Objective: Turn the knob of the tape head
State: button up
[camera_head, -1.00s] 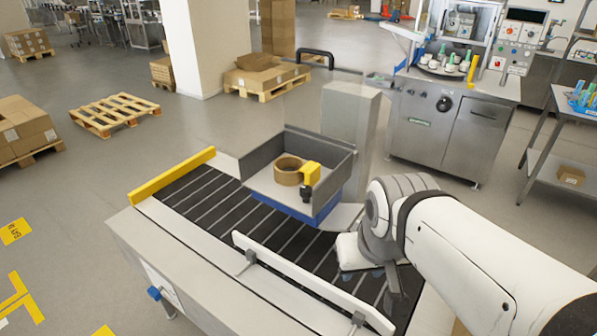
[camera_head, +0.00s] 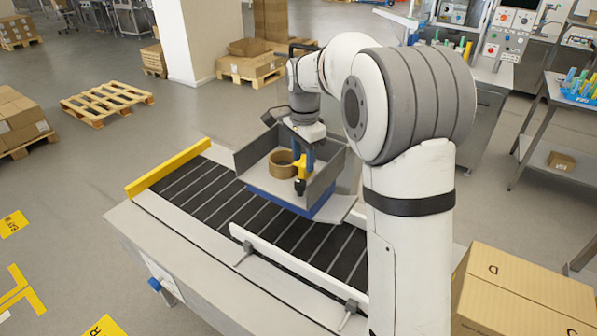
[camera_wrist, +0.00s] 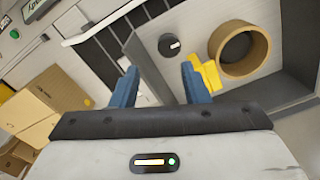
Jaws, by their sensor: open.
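The tape head (camera_head: 262,183) is a grey open-topped box on a blue base above the conveyor, holding a brown tape roll (camera_head: 281,163) and a yellow part. Its black knob (camera_head: 300,187) is on the front side, below the yellow part (camera_head: 303,170). In the wrist view the round dark knob (camera_wrist: 169,46) with a white mark lies ahead, between the lines of the two fingers. My gripper (camera_head: 303,155) is over the tape head. In the wrist view my gripper (camera_wrist: 159,68) has its blue fingers apart with nothing between them, seemingly short of the knob.
A cardboard box (camera_head: 520,290) stands at the lower right. The tape head's grey wall (camera_wrist: 148,66) runs close to the fingers in the wrist view.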

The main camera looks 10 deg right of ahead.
aim_at(300, 182)
jog(key=shift+w+a+f+m, duration=0.25)
jog(key=shift+w+f+m, duration=0.2)
jog(key=shift+w, duration=0.35)
jog(key=shift+f, duration=0.2)
notch_tip(300, 182, down, 7)
jog(key=b, duration=0.6)
jog(key=shift+f, duration=0.2)
jog(key=shift+c, duration=0.4)
jog(key=c, duration=0.6)
